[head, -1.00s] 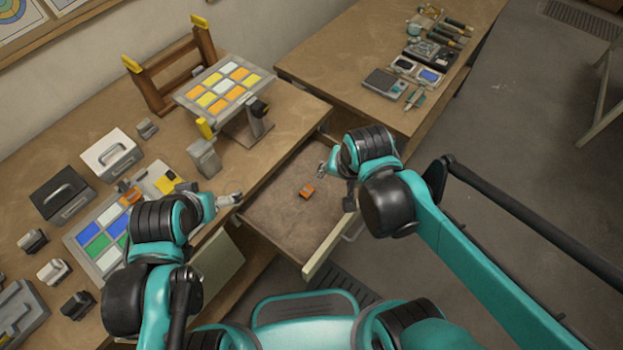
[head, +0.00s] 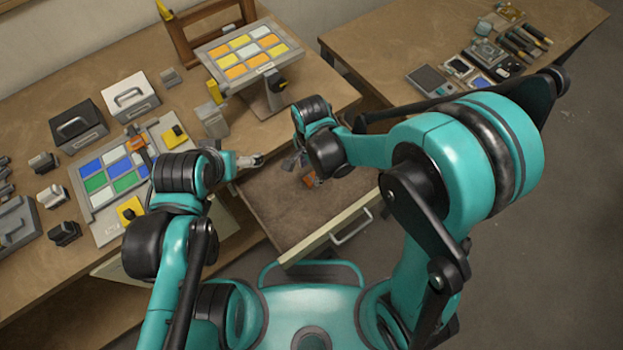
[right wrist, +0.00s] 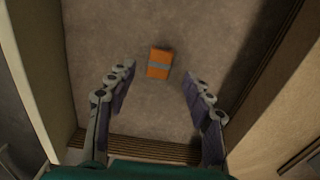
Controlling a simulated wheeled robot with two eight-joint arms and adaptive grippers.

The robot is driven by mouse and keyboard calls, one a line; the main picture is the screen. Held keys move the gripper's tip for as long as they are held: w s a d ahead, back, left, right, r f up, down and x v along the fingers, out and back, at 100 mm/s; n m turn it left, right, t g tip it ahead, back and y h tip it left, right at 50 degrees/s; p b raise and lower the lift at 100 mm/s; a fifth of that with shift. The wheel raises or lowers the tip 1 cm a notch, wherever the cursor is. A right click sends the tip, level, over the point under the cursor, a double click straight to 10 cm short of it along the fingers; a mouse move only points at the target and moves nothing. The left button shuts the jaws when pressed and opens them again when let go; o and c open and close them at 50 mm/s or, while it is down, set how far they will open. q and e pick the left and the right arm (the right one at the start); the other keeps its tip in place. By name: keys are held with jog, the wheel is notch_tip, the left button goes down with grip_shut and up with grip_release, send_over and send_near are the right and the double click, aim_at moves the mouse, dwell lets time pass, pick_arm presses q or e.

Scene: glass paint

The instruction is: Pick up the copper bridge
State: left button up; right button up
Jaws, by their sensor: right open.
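The copper bridge (right wrist: 158,64) is a small orange block with a grey band across it. It lies on the floor of the open drawer (right wrist: 150,121). In the head view the copper bridge (head: 309,180) is partly hidden by my right gripper (head: 299,164). In the right wrist view my right gripper (right wrist: 155,80) is open, its fingers apart to the left and right of the bridge, which appears a little beyond the tips and is not held. My left gripper (head: 250,162) is over the table edge at the drawer's left; its jaws are too small to read.
The drawer's walls rise close on both sides of my right gripper. The drawer front (head: 330,232) has a metal handle (head: 351,228). A panel of coloured glass tiles (head: 110,178) and a raised panel (head: 243,52) stand on the bench.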

aim_at(311, 179)
notch_tip(311, 179, down, 4)
jog(key=shift+f+b, duration=0.1)
jog(key=shift+b, duration=0.7)
jog(key=shift+c, duration=0.9)
grip_shut()
jog(key=shift+r, duration=0.2)
jog(key=shift+r+p, duration=0.4)
jog(key=shift+r, duration=0.15)
jog(key=r, duration=0.1)
jog(key=r+p, duration=0.1)
jog(key=s+r+p, duration=0.1)
jog(key=r, duration=0.1)
jog(key=shift+d, duration=0.4)
jog(key=s+d+r+p, duration=0.3)
jog(key=s+d+r, duration=0.2)
jog(key=s, duration=0.3)
jog(key=shift+s+d+r, duration=0.25)
jog(key=shift+d+r, duration=0.15)
jog(key=shift+d, duration=0.15)
jog(key=shift+r+p, duration=0.15)
jog(key=shift+p, duration=0.2)
